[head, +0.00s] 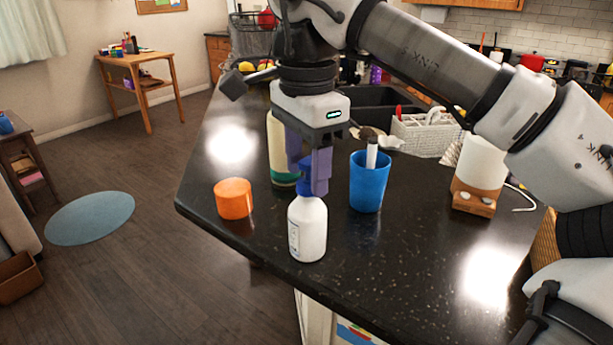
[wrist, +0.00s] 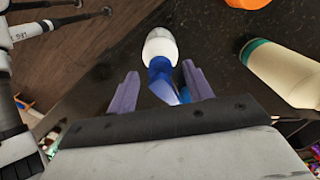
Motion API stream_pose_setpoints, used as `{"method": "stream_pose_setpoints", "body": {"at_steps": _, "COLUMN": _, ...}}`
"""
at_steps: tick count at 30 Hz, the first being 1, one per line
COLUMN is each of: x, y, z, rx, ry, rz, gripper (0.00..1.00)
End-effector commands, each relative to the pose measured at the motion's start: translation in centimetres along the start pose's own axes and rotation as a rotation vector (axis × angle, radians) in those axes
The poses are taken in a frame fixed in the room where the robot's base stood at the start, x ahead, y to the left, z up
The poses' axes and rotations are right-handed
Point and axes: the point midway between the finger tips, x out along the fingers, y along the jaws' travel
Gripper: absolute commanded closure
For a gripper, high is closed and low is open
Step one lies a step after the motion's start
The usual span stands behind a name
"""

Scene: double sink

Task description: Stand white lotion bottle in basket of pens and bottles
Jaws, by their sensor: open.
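The white lotion bottle (head: 307,228) stands upright near the front edge of the black counter, its blue pump top up. My gripper (head: 311,172) is right above it, pointing down, with its purple fingers around the pump. In the wrist view the blue pump (wrist: 160,78) is between the two open fingers (wrist: 160,90), with gaps beside it, and the white body (wrist: 160,46) lies beyond. A white basket (head: 424,136) stands by the sink; its contents are hard to make out. A wicker basket (head: 545,243) at the right edge is mostly hidden by my arm.
An orange lid or jar (head: 234,198) is left of the bottle. A blue cup (head: 368,183) holding a brush is to the right. A cream bottle (head: 277,150) with a green band stands behind my gripper. A paper roll on a wooden stand (head: 475,198) is farther right.

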Motion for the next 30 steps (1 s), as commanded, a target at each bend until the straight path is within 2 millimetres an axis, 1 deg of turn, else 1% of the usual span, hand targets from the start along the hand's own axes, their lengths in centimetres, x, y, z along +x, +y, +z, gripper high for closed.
{"method": "stream_pose_setpoints", "body": {"at_steps": 1, "x": -0.9, "y": -0.1, "z": 0.1, "rx": -0.001, "ry": 0.000, "rz": -0.003, "gripper": 0.49}}
{"method": "stream_pose_setpoints", "body": {"at_steps": 2, "x": -1.4, "y": -0.1, "z": -0.1, "rx": 0.000, "ry": -0.001, "rz": -0.003, "gripper": 0.49}}
{"method": "stream_pose_setpoints", "body": {"at_steps": 5, "x": -3.7, "y": 0.1, "z": -0.4, "rx": 0.005, "ry": 0.005, "rz": -0.001, "gripper": 0.49}}
{"method": "stream_pose_setpoints", "body": {"at_steps": 7, "x": -6.1, "y": 0.2, "z": -0.5, "rx": 0.002, "ry": 0.002, "rz": -0.001, "gripper": 0.49}}
{"method": "stream_pose_setpoints", "body": {"at_steps": 9, "x": -7.7, "y": 0.2, "z": -0.5, "rx": 0.000, "ry": 0.002, "rz": -0.001, "gripper": 0.49}}
{"method": "stream_pose_setpoints", "body": {"at_steps": 15, "x": -10.2, "y": 0.2, "z": -0.5, "rx": -0.002, "ry": 0.000, "rz": 0.001, "gripper": 0.49}}
{"method": "stream_pose_setpoints", "body": {"at_steps": 18, "x": -11.2, "y": 0.2, "z": -0.5, "rx": -0.002, "ry": 0.000, "rz": 0.001, "gripper": 0.49}}
{"method": "stream_pose_setpoints", "body": {"at_steps": 23, "x": -12.1, "y": 0.2, "z": -0.5, "rx": -0.002, "ry": 0.000, "rz": 0.000, "gripper": 0.49}}
{"method": "stream_pose_setpoints", "body": {"at_steps": 24, "x": -12.2, "y": 0.2, "z": -0.5, "rx": -0.002, "ry": 0.000, "rz": 0.000, "gripper": 0.47}}
{"method": "stream_pose_setpoints", "body": {"at_steps": 25, "x": -12.2, "y": 0.2, "z": -0.5, "rx": -0.006, "ry": 0.000, "rz": 0.001, "gripper": 0.43}}
{"method": "stream_pose_setpoints", "body": {"at_steps": 26, "x": -12.0, "y": 0.1, "z": -0.5, "rx": -0.019, "ry": 0.000, "rz": 0.001, "gripper": 0.43}}
{"method": "stream_pose_setpoints", "body": {"at_steps": 30, "x": -10.8, "y": -0.1, "z": -0.1, "rx": -0.162, "ry": -0.001, "rz": 0.001, "gripper": 0.43}}
